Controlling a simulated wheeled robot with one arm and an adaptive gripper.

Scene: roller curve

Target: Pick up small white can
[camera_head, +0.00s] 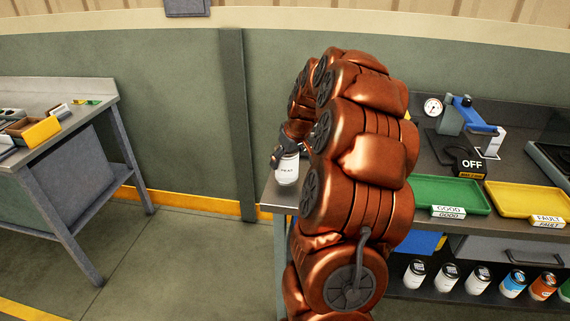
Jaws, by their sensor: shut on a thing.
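The small white can (287,171) is upright at the left end of the right-hand workbench. My gripper (287,148) is at its top, shut on it from above. Only dark parts of the gripper show beside my copper-coloured arm, which hides much of that end of the bench. I cannot tell whether the can's base touches the bench top or is slightly above it.
The bench (430,172) carries a green GOOD tray (450,193), a yellow FAULT tray (520,198) and a gauge device (465,115). Several cans (447,277) stand on its lower shelf. Another table (70,98) stands at left, with clear floor (180,260) between.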

